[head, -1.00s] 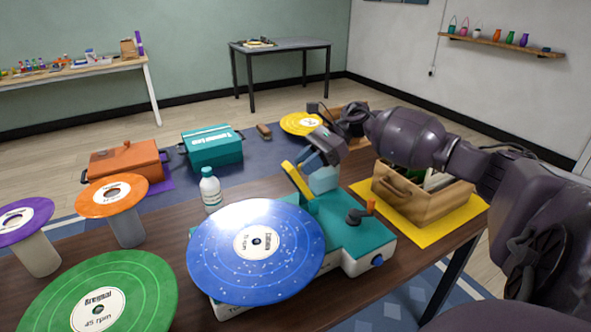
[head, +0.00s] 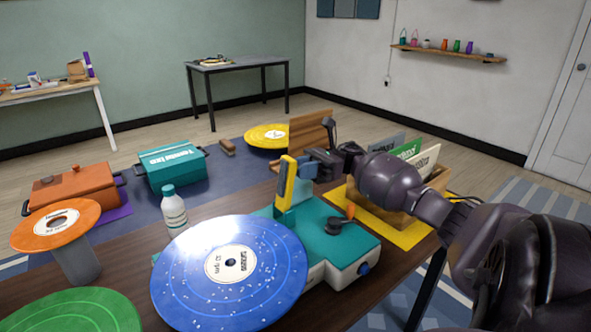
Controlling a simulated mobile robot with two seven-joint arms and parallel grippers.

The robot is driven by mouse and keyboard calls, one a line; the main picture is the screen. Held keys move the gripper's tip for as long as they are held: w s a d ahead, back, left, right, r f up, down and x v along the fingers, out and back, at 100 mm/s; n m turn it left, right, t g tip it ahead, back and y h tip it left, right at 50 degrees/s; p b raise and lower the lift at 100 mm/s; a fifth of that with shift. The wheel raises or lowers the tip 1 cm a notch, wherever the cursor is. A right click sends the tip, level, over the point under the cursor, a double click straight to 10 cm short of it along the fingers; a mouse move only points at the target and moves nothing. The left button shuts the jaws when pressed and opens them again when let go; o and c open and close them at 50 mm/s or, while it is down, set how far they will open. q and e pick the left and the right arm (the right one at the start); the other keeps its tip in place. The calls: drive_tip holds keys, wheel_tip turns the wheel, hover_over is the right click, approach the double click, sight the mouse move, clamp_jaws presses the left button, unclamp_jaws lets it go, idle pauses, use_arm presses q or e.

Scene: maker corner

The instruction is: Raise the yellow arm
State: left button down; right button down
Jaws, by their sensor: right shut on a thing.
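The yellow arm (head: 286,178) stands nearly upright on the back of a teal record player (head: 352,242). My right gripper (head: 296,173) is shut on the yellow arm from its right side; its fingertips are partly hidden behind the arm. A large blue speckled record (head: 228,290) lies on the player's left part and hides much of it. My left gripper is not in view.
A white bottle (head: 173,212) stands left of the player. A wooden crate of records (head: 437,180) sits on a yellow mat behind my right arm. An orange record (head: 56,226) on a stand and a green record (head: 75,312) are at the left.

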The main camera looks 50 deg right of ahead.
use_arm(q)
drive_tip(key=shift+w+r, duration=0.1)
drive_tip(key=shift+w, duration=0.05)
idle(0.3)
use_arm(e)
drive_tip(key=c, duration=1.3)
unclamp_jaws()
drive_tip(key=shift+o, duration=1.3)
drive_tip(key=shift+d, duration=0.1)
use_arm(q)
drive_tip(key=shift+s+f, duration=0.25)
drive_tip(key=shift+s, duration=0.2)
use_arm(e)
drive_tip(key=shift+r, duration=0.1)
